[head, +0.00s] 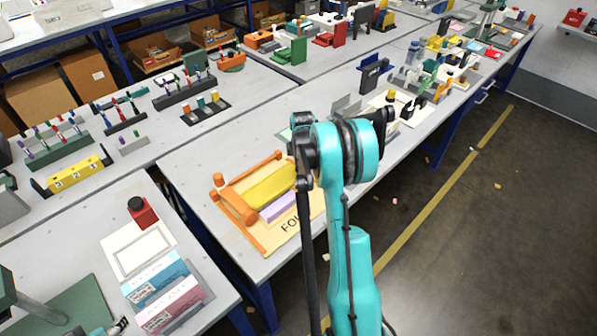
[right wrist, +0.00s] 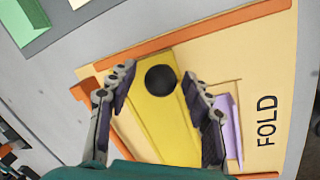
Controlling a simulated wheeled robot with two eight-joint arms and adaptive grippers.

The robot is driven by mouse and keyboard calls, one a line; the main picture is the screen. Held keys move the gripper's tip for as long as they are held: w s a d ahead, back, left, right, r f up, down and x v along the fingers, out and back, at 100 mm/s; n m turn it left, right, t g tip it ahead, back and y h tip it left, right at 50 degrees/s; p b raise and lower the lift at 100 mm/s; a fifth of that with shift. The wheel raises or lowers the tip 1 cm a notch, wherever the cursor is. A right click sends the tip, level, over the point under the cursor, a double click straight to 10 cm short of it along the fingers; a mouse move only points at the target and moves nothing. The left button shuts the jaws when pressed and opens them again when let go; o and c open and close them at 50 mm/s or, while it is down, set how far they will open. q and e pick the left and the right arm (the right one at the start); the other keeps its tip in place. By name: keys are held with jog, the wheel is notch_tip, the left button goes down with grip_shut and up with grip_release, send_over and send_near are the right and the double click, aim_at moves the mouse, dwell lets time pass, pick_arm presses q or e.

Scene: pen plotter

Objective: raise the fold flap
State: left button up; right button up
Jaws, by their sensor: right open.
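The fold board (head: 290,240) is a cream sheet with orange rails and the word FOLD, at the front of the middle table. The yellow flap (head: 268,186) lies across it beside a lilac strip (head: 279,206). In the right wrist view the yellow flap (right wrist: 165,130) carries a round black knob (right wrist: 160,80). My right gripper (right wrist: 158,78) is open above the flap, with one finger on each side of the knob; contact cannot be told. In the head view my right arm hides the knob and the fingers. What looks like my left gripper (head: 117,327) shows only partly at the bottom left edge.
An orange cylinder (head: 218,180) stands at the board's left corner. A tray with blue and pink boxes (head: 158,278) is on the near left table. Grey metal plates (head: 345,106) stand behind my right arm. The tabletop left of the board is clear.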

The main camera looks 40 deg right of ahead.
jog(key=shift+f, duration=0.25)
jog(key=shift+c, duration=0.2)
grip_shut()
